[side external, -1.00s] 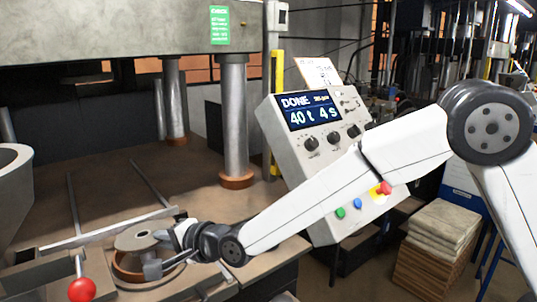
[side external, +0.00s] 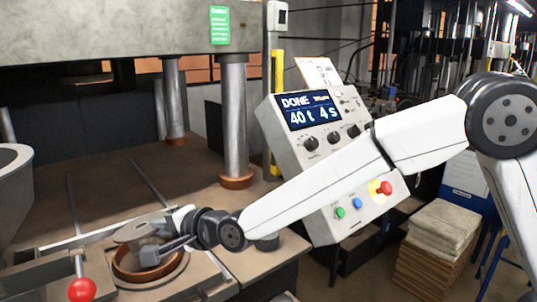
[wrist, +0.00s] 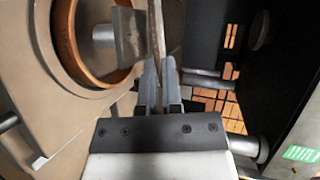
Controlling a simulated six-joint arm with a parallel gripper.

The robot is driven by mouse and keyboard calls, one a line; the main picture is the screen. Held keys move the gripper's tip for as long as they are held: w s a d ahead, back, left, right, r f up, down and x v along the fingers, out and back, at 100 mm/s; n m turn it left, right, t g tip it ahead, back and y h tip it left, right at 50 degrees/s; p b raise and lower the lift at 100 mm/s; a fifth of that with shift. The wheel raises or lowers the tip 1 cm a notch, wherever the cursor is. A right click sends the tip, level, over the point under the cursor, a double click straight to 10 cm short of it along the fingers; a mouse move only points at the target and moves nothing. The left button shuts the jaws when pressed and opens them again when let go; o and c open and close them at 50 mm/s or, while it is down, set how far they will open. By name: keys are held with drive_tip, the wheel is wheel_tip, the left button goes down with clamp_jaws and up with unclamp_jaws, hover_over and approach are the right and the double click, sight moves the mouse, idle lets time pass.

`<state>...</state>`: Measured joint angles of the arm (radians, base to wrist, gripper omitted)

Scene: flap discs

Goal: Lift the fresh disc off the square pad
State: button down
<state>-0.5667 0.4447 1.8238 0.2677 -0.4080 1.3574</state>
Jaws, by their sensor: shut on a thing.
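The fresh disc is a round grey disc (side external: 136,232) in the side view, tilted and raised above a brown ring (side external: 150,272) on the press bed. My gripper (wrist: 159,66) is shut on the disc's edge. In the wrist view the disc is a thin, nearly edge-on strip (wrist: 157,28) running up from between the fingertips. The brown ring (wrist: 68,40) lies to its left, with a grey post (wrist: 103,36) inside. The fingers hide part of the disc in the side view.
A control panel (side external: 320,140) reading DONE, 40 t, 4 s stands behind my arm. A red-knobbed lever (side external: 82,290) is at front left. Steel columns (side external: 234,120) rise from the bed under the press head (side external: 130,30). The bed's back left is mostly clear.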

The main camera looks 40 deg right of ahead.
drive_tip(key=shift+r, duration=0.3)
drive_tip(key=shift+r, duration=0.35)
drive_tip(key=shift+r, duration=0.35)
drive_tip(key=shift+r, duration=0.35)
drive_tip(key=shift+d, duration=0.1)
